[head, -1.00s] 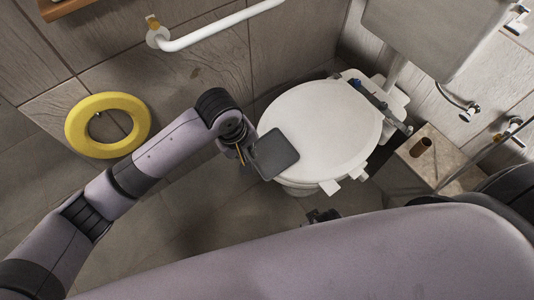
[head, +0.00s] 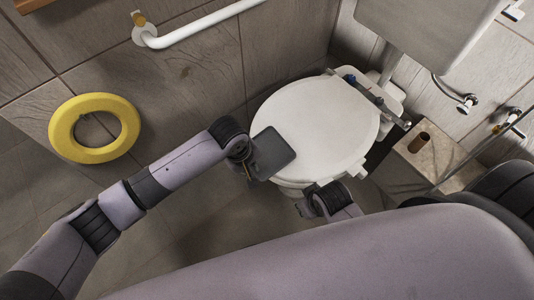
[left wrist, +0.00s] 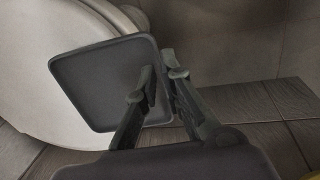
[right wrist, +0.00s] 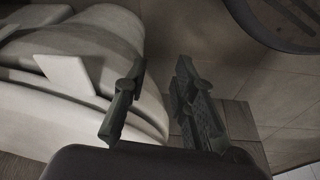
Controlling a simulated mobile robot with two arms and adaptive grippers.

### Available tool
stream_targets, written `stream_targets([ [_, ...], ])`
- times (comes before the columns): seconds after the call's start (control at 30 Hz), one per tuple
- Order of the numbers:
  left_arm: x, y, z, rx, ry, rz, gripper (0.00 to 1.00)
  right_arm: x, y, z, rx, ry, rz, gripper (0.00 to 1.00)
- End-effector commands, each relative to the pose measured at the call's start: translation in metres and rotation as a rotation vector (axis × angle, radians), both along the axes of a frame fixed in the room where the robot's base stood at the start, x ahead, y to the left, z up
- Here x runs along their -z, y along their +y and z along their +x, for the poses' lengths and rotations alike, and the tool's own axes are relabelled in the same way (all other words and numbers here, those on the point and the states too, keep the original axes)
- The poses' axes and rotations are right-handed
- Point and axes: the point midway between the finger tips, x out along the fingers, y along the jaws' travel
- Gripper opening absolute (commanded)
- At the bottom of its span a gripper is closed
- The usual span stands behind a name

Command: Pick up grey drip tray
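The grey drip tray (head: 273,153) is a thin dark square plate with rounded corners, held tilted beside the toilet's white lid. My left gripper (head: 251,166) is shut on its edge. In the left wrist view the tray (left wrist: 95,85) sits between the fingers (left wrist: 162,85), one finger in front of it and the other at its edge, partly hidden. My right gripper (head: 309,203) is near the front of the toilet. In the right wrist view its fingers (right wrist: 160,75) are apart with nothing between them.
The white toilet (head: 315,125) stands in the middle. A yellow ring (head: 65,130) is at the left and a white grab rail (head: 205,28) is on the wall. A stone-topped ledge (head: 440,158) with a brown cylinder (head: 421,142) is at the right. Floor at the lower left is clear.

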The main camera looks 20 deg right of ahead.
Motion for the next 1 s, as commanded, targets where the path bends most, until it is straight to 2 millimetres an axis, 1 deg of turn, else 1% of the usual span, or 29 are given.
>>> stream_targets([
  [0.03, 0.008, -0.001, 0.001, 0.0, 0.0, 0.001, 0.08, -0.005, 0.0, 0.0, 0.001, -0.005, 0.0, 0.25],
  [0.1, 0.014, -0.003, 0.001, 0.001, 0.0, 0.0, 0.08, -0.014, 0.0, 0.001, 0.001, -0.009, 0.0, 0.25],
  [0.27, 0.02, -0.004, 0.001, 0.001, 0.0, -0.001, 0.08, -0.024, -0.001, 0.0, 0.002, -0.013, 0.001, 0.25],
  [0.5, 0.02, -0.004, 0.001, 0.001, 0.0, -0.001, 0.08, -0.025, -0.001, 0.0, 0.002, -0.012, 0.001, 0.25],
  [0.63, 0.02, -0.004, 0.001, 0.001, -0.001, -0.001, 0.0, -0.025, -0.001, 0.0, 0.002, -0.012, 0.001, 0.25],
  [1.0, 0.02, -0.004, 0.001, 0.0, -0.001, -0.001, 0.0, -0.025, -0.001, 0.001, 0.003, -0.012, 0.0, 0.25],
])
